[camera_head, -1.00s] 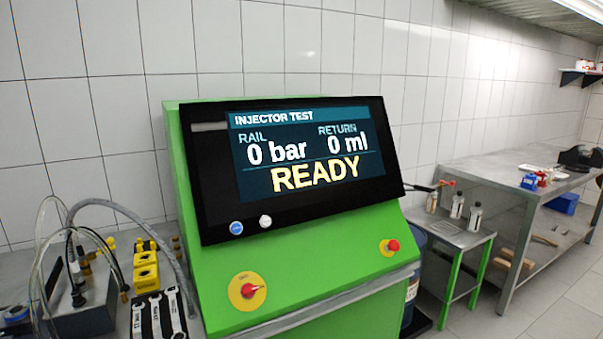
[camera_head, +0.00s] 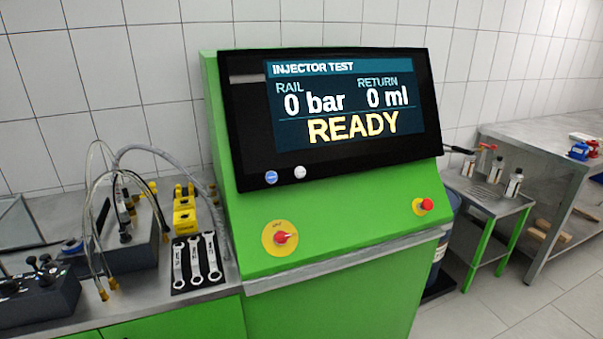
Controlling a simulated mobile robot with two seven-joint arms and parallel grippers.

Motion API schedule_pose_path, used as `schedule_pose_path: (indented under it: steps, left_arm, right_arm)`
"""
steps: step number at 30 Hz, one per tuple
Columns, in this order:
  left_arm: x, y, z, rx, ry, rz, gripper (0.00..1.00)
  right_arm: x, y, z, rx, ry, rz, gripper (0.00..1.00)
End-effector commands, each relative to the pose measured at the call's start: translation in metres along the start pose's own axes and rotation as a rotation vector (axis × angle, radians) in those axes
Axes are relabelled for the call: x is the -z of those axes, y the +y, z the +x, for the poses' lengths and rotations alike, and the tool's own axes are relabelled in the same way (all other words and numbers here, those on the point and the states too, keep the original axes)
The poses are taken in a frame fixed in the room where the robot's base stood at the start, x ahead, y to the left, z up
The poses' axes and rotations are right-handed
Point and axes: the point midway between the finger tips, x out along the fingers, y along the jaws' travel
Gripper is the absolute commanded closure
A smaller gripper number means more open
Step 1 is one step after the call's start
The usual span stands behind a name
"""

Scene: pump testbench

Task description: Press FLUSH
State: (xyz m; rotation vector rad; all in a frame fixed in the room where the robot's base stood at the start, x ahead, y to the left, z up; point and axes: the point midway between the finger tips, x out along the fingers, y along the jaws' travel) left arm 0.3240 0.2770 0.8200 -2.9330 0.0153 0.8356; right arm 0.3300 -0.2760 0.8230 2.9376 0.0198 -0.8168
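The green test bench (camera_head: 330,225) stands in the middle of the head view. Its black-framed screen (camera_head: 350,112) reads INJECTOR TEST, RAIL 0 bar, RETURN 0 ml and READY. Below the screen's left part are a blue round button (camera_head: 271,177) and a white round button (camera_head: 300,172); their labels are too small to read. A red rotary knob on a yellow disc (camera_head: 281,238) sits lower on the sloped front. A red mushroom button on a yellow base (camera_head: 425,205) is at the right. Neither gripper is in view.
A grey worktop at the left holds wrenches on a black mat (camera_head: 196,262), a yellow block (camera_head: 186,212), hoses and a dark control box (camera_head: 38,296). A small side table (camera_head: 490,200) with bottles and a grey workbench (camera_head: 540,135) stand at the right. Floor is clear between them.

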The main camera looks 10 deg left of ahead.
Motion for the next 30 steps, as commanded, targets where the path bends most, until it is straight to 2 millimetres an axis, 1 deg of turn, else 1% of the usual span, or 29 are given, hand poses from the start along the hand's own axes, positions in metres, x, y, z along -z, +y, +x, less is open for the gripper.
schedule_pose_path:
  steps: [1, 6, 7, 16, 30]
  left_arm:
    - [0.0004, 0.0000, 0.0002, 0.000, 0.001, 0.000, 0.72]
    - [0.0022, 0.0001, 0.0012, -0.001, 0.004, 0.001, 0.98]
    - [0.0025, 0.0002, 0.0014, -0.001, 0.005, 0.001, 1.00]
    - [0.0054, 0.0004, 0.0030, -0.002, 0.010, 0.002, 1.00]
    - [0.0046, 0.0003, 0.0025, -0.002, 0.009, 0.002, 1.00]
  right_arm:
    - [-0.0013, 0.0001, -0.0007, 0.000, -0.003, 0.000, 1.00]
    - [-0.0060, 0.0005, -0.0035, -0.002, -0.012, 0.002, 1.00]
    - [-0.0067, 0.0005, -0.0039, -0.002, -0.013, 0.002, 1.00]
    - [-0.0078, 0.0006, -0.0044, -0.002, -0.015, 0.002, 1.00]
    - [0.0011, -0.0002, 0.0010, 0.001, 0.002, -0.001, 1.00]
